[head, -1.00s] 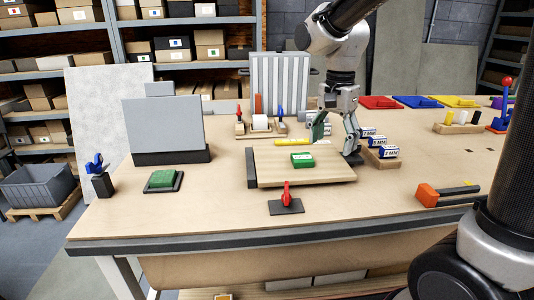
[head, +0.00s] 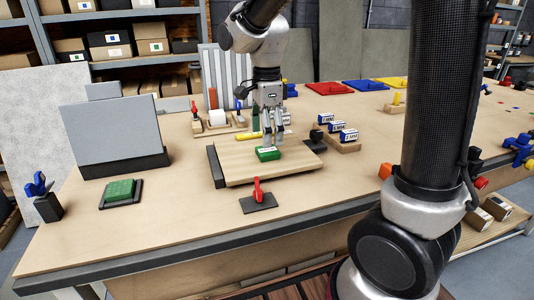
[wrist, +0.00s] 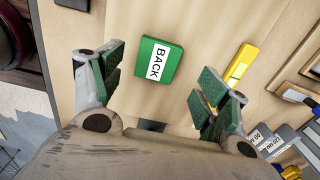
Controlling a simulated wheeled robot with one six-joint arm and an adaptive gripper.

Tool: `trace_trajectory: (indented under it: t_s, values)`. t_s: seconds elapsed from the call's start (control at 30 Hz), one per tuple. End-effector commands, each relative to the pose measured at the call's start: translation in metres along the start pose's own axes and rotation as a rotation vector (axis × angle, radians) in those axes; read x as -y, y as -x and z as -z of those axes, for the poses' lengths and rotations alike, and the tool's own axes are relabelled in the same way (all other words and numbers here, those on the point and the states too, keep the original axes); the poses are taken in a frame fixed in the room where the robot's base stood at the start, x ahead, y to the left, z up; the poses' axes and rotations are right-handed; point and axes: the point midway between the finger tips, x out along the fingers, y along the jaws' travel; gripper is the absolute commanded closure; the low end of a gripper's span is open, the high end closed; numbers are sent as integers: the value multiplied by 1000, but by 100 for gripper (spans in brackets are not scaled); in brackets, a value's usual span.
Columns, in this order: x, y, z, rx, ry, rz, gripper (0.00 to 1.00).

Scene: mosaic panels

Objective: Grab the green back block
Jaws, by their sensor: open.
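The green back block (head: 268,153) lies flat on the wooden board (head: 235,165) on the workbench. In the wrist view the green block (wrist: 173,68) shows a white label reading "BACK". My gripper (head: 270,139) points down just above and behind the block in the head view. In the wrist view my gripper (wrist: 160,86) is open, with green-padded fingers spread to either side and nothing between them. The block appears ahead of the fingertips, toward the top of the picture, apart from both fingers.
A red-handled clamp (head: 257,191) stands at the board's front edge. A yellow bar (wrist: 238,67) lies beside the block in the wrist view. White-and-blue labelled blocks (head: 342,132) sit right of the board. A green piece on a dark pad (head: 119,190) lies at left.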

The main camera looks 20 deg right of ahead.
Motion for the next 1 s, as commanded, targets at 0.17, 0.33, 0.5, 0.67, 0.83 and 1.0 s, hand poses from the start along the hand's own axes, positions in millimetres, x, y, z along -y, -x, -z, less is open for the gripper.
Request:
trace_trajectory:
  t_s: [0.17, 0.33, 0.5, 0.67, 0.83, 1.0]
  values:
    - [-4, -30, 1, -1, 1, -3, 25]
    - [-4, -43, 1, -1, 2, -2, 25]
    - [-3, -43, 1, 0, 2, 0, 25]
    - [-3, -43, 1, 0, 2, 0, 49]
    - [-3, -42, 1, 0, 2, 0, 71]
    - [-3, -42, 1, 0, 2, 0, 71]
